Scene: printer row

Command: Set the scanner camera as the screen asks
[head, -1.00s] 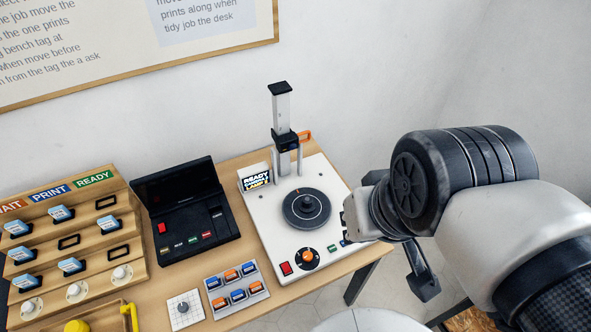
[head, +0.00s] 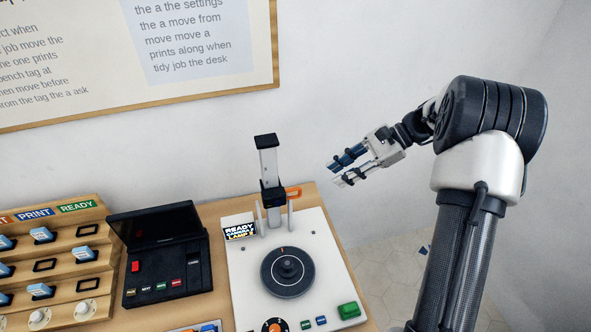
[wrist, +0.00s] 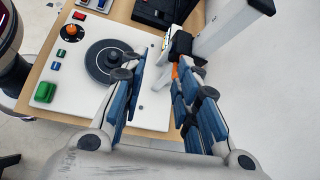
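The scanner's white base (head: 315,264) carries a dark round turntable (head: 288,272) and an upright pale column (head: 268,162). A black camera carriage (head: 271,194) with an orange lever (head: 293,192) sits low on the column. A small screen (head: 239,231) beside it reads READY, with smaller lines that look like CAMERA and LAMP. My gripper (head: 336,174) is open and empty, up and to the right of the carriage, touching nothing. In the wrist view its blue fingers (wrist: 158,76) are spread, and the orange lever (wrist: 174,72) shows beyond them, near the right finger.
The base has an orange-pointer dial (head: 275,326), small green and blue buttons and a big green button (head: 349,310). A black console (head: 165,260) and a wooden rack (head: 60,262) stand to the left. A framed board hangs behind. The space right of the column is free.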

